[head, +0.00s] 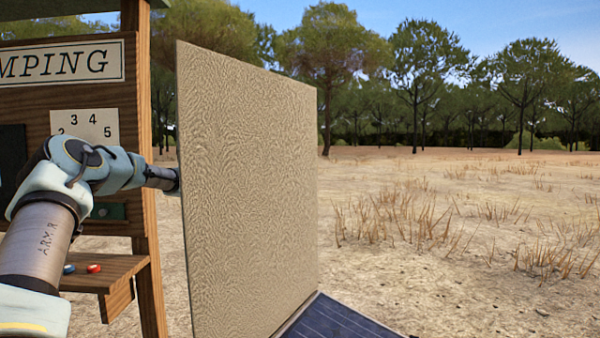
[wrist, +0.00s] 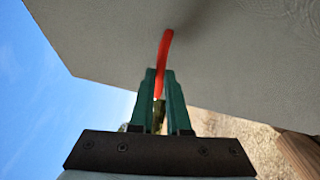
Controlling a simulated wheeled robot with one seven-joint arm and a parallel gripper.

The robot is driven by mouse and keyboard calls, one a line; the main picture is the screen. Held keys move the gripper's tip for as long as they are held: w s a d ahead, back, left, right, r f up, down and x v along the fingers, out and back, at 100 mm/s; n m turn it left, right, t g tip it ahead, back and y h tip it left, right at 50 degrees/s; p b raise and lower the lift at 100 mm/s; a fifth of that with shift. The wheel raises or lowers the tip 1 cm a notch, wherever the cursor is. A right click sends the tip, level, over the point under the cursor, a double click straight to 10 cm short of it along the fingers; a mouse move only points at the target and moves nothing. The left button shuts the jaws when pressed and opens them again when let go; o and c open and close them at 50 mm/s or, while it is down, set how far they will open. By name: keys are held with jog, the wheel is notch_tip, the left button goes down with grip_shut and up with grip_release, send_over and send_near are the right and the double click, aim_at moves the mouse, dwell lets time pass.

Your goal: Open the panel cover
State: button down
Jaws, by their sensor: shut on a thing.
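The panel cover (head: 250,190) is a large tan textured sheet standing roughly upright in the middle of the head view. Its lower edge meets a dark blue gridded panel (head: 342,318). In the wrist view the cover's other face (wrist: 220,50) is plain grey and fills the top, with a red-orange pull strap (wrist: 166,45) on it. My gripper (wrist: 160,75) has green fingers, shut on this strap close to the cover. In the head view my arm reaches to the cover's left edge, and the cover hides my fingers.
A wooden notice board (head: 75,80) with a partial "MPING" sign (head: 60,65) and a number sheet (head: 85,125) stands at the left, behind my arm. Its small shelf (head: 105,268) holds a red and a blue item. Open dry ground (head: 470,230) lies to the right.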

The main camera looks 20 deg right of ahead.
jog(key=w+a+f+n+h, duration=0.1)
jog(key=w+a+f+h, duration=0.1)
jog(key=w+a, duration=0.3)
jog(key=shift+w+f+n+g+h, duration=0.3)
jog(key=shift+w+f, duration=0.05)
jog(key=shift+w, duration=0.75)
jog(key=c, duration=0.9)
grip_release()
jog(key=shift+b+v, duration=2.2)
jog(key=shift+v, duration=3.2)
